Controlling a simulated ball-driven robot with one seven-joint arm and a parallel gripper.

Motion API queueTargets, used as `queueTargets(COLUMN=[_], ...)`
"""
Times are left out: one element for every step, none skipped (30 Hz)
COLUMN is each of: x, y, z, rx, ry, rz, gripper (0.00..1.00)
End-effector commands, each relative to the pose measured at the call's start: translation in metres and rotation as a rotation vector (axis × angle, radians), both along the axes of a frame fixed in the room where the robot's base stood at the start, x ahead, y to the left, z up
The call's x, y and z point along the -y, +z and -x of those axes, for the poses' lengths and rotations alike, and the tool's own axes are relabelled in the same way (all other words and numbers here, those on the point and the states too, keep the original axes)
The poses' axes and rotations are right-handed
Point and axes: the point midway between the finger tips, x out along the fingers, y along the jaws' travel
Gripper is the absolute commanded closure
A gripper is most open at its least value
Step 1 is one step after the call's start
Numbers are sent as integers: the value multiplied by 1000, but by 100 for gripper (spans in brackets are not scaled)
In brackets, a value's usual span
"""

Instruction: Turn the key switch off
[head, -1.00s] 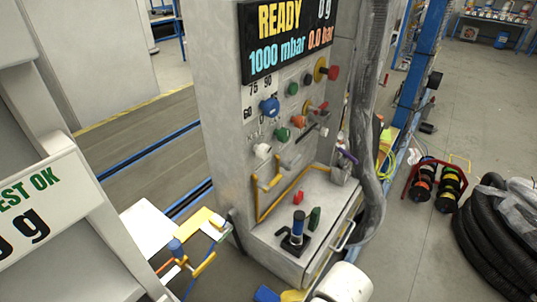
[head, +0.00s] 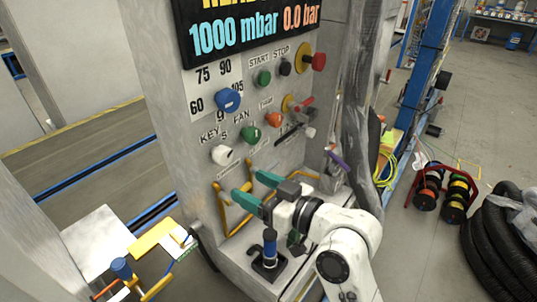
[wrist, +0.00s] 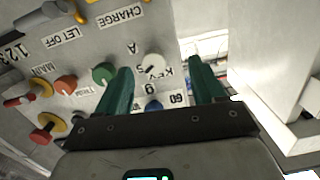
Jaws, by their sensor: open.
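The key switch (head: 222,154) is a white round knob under the label KEY, at the lower left of the station's grey panel (head: 165,110). It also shows in the wrist view (wrist: 152,66), between and beyond my two fingers, with a dark slot mark on its face. My gripper (head: 252,186) has teal fingers and is in front of the panel, below and right of the key switch in the head view. It also shows in the wrist view (wrist: 160,85). The fingers are apart, with nothing between them, and do not visibly touch the knob.
A green fan knob (head: 250,133) and a blue dial (head: 228,100) are close to the key switch. Yellow hooks (head: 232,212) stand out below it. A display (head: 245,30) is above.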

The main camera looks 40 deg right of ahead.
Motion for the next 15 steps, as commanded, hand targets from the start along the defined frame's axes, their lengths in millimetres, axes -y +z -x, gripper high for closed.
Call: queueTargets(x=[0, 0, 0, 0, -1, -2, -3, -4, -6, -7, -9, -11, -13, -15, -18], y=[8, 13, 17, 19, 20, 22, 22, 22, 22, 22, 22, 22, 22, 22, 22], z=[-4, -5, -7, -9, -11, -14, -17, -21, -26, -31, -36, -43, -49, -54, -61], rx=[43, 62, 75, 81, 85, 86, 86, 84, 82, 82, 83, 81, 81, 81, 81], ry=[0, 0, 0, 0, -1, -1, -1, 0, -1, 0, -1, 0, 0, 0, 0], rz=[-7, -12, -15, -16, -17, -18, -18, -17, -16, -15, -16, -16, -15, -15, -15], gripper=[29, 29, 29, 29, 29, 29, 29, 29, 29, 29, 29, 29, 29, 29, 29])
